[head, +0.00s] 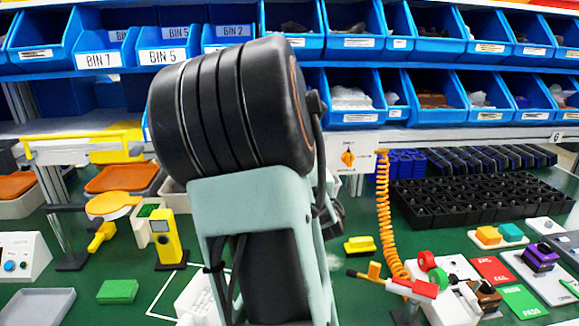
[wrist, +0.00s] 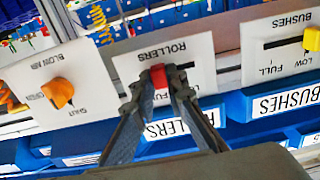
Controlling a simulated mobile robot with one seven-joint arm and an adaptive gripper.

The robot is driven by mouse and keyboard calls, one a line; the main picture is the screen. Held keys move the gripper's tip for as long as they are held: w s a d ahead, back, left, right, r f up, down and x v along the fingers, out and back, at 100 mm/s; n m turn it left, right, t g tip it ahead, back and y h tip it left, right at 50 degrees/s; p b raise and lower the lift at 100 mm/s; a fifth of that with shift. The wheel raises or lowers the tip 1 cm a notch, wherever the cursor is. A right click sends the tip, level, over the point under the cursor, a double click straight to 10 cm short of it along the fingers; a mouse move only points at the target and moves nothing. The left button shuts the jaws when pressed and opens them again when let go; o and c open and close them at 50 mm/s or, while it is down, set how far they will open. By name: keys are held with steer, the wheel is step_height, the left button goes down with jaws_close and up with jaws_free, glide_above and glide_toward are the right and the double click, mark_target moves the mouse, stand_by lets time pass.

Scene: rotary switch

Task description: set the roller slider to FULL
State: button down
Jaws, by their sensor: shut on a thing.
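The ROLLERS panel (wrist: 200,72) is a white plate that shows tilted in the wrist view, with a dark slot and partly hidden lettering. The slider's red knob (wrist: 158,74) sits toward the left of the visible slot, near letters that look like the start of FULL. My gripper (wrist: 159,81) has its two fingertips closed on the knob's sides. The fingers cover part of the slot and the scale marks. In the head view my own arm blocks the panel, the knob and my gripper.
To the right in the wrist view is the BUSHES panel (wrist: 268,30) with a yellow knob (wrist: 312,38). To the left is the BLOW AIR panel (wrist: 28,76) with an orange rotary knob (wrist: 58,92). Blue bins (wrist: 240,106) lie close by. The head view shows a cluttered green bench (head: 335,295).

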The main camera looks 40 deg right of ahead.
steer(key=shift+s+d+b, duration=0.4)
steer(key=shift+s+d, duration=0.1)
steer(key=shift+d, duration=0.3)
steer(key=c, duration=1.9)
jaws_free()
steer(key=shift+d, duration=0.1)
steer(key=shift+c, duration=0.2)
steer(key=v, duration=0.7)
steer(key=shift+s, duration=0.3)
